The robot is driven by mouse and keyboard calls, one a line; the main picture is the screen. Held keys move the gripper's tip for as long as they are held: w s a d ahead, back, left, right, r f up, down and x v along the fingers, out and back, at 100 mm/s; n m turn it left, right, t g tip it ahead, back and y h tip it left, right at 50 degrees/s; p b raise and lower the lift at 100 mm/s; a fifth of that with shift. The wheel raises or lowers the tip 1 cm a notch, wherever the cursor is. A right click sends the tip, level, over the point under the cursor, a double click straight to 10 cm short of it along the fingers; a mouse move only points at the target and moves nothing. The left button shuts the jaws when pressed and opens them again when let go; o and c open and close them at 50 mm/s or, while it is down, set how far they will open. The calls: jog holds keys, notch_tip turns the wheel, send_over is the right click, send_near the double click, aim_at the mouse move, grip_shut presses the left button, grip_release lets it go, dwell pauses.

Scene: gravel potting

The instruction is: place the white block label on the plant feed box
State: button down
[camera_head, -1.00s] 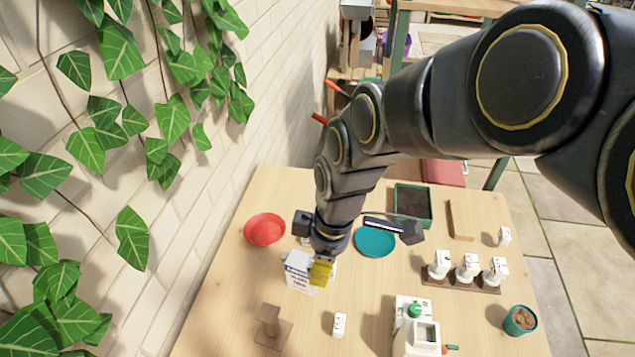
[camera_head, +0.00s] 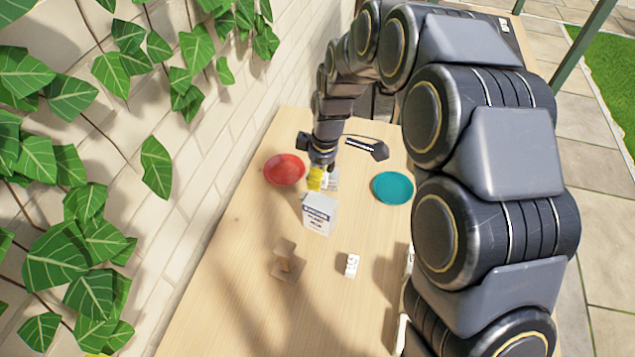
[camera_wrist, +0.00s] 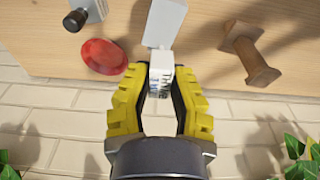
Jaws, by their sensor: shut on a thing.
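A white block label (camera_wrist: 160,76) with dark lettering sits between the yellow fingertips of my gripper in the wrist view. My gripper (camera_head: 316,178) is shut on it above the table. The plant feed box (camera_head: 319,213), white with blue print, stands upright on the table just nearer than the gripper in the head view. It also shows in the wrist view (camera_wrist: 165,22), directly beyond the held block. I cannot tell whether block and box touch. The block is hard to make out in the head view.
A red saucer (camera_head: 285,169) lies left of the gripper, a teal saucer (camera_head: 393,188) to the right. A wooden stand (camera_head: 284,263) and another small white block (camera_head: 352,265) are nearer. The brick wall (camera_head: 190,195) runs along the left. My arm hides the right side.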

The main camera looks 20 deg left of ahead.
aim_at(325, 177)
jog(key=shift+f, duration=1.5)
jog(key=c, duration=1.1)
grip_release()
jog(key=shift+f, duration=0.15)
jog(key=r, duration=0.3)
jog(key=d+r, duration=0.1)
jog(key=r, duration=0.7)
jog(key=shift+d, duration=0.15)
jog(key=shift+d+r, duration=0.1)
jog(key=shift+r, duration=0.55)
jog(key=shift+s, duration=0.1)
